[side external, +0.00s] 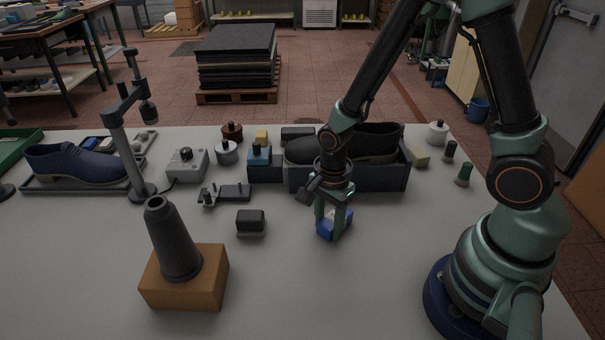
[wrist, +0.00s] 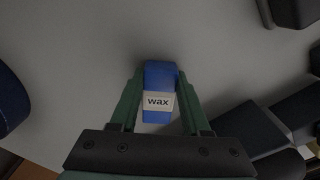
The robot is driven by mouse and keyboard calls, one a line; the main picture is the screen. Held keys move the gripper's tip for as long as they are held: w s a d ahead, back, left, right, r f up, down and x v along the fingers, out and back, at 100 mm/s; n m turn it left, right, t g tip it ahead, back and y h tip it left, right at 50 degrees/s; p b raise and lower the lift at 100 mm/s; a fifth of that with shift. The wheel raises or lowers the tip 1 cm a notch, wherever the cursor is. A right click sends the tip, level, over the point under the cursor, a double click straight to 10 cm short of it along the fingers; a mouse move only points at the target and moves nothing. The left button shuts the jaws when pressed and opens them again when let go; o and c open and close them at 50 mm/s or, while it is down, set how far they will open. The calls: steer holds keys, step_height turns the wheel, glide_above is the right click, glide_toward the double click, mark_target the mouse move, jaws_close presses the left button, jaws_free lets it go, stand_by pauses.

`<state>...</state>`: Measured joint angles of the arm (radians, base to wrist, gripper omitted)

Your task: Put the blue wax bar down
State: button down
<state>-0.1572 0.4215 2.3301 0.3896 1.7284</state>
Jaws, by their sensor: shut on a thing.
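The blue wax bar (side external: 334,223) has a white band. The band reads "wax" in the wrist view, where the bar (wrist: 160,76) lies between the two green fingers. My gripper (side external: 334,214) is shut on the bar, with a finger at each side of it. In the side view the bar is at or just above the grey table top (side external: 300,280); I cannot tell whether it touches. The fingers hide part of the bar there.
A dark tray (side external: 350,178) holding dark shoes stands just behind my gripper. A black block (side external: 250,222) lies to the left. A grey cone on a wooden block (side external: 186,279) stands at front left. The table in front of the bar is clear.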

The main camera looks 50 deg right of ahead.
steer(key=shift+f, duration=0.1)
steer(key=shift+c, duration=1.8)
jaws_free()
step_height(320, 180, up, 12)
step_height(320, 180, up, 7)
steer(key=n+t, duration=0.3)
steer(key=n, duration=0.6)
glide_above(329, 223)
steer(key=d, duration=0.2)
step_height(329, 223, up, 6)
steer(key=s+d+n+t, duration=0.1)
steer(key=d+n+t, duration=0.1)
steer(key=n, duration=0.7)
steer(key=shift+s+d+f+t, duration=0.15)
steer(key=shift+s+d+t, duration=0.1)
steer(key=shift+d+t, duration=0.1)
